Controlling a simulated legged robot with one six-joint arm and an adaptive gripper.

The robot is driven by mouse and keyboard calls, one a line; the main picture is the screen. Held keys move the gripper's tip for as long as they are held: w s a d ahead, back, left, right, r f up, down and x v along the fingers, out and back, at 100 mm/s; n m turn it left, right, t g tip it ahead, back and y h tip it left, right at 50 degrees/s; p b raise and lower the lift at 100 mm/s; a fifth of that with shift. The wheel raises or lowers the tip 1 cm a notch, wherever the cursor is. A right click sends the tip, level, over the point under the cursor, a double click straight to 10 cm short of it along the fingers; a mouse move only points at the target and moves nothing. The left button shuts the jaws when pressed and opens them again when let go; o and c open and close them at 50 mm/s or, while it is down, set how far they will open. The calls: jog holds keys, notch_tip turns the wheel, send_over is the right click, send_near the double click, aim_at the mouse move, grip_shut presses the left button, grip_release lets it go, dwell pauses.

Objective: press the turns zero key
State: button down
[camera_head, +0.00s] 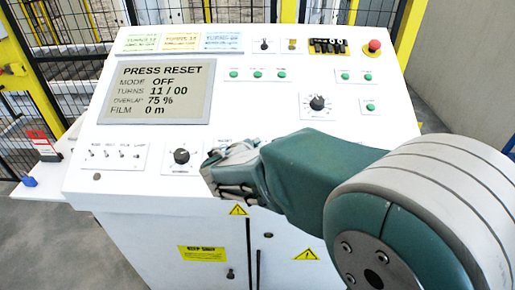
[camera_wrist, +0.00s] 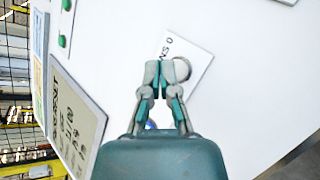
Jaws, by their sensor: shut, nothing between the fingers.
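The turns zero key shows in the wrist view as a round, metal-rimmed key (camera_wrist: 183,69) on a white plate (camera_wrist: 197,66) whose lettering ends in "NS 0". My gripper (camera_wrist: 158,72) is shut and empty, its fingertips just left of the key and overlapping the plate. I cannot tell whether they touch the panel. In the head view my gripper (camera_head: 210,165) is at the lower middle of the sloped white console and hides the key. The display (camera_head: 155,92) reads "PRESS RESET", mode OFF, turns 11 / 00, overlap 75 %, film 0 m.
A black knob (camera_head: 182,156) is close left of my gripper, with small toggle switches (camera_head: 115,152) farther left. Another knob (camera_head: 317,103), green buttons (camera_head: 257,74) and a red emergency stop (camera_head: 374,46) are higher up. A bit of blue shows between my fingers in the wrist view.

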dwell(0.7)
jog(key=shift+w+d+f, duration=0.1)
jog(key=shift+f, duration=0.25)
jog(key=shift+w+f, duration=0.15)
jog(key=shift+f, duration=0.2)
dwell(0.6)
jog(key=shift+r, duration=0.1)
jog(key=shift+s+r, duration=0.3)
jog(key=shift+r, duration=0.35)
jog(key=r, duration=0.1)
jog(key=s+r, duration=0.1)
jog(key=r, duration=0.1)
jog(key=s+r, duration=0.1)
jog(key=shift+r, duration=0.3)
dwell(0.3)
dwell(0.6)
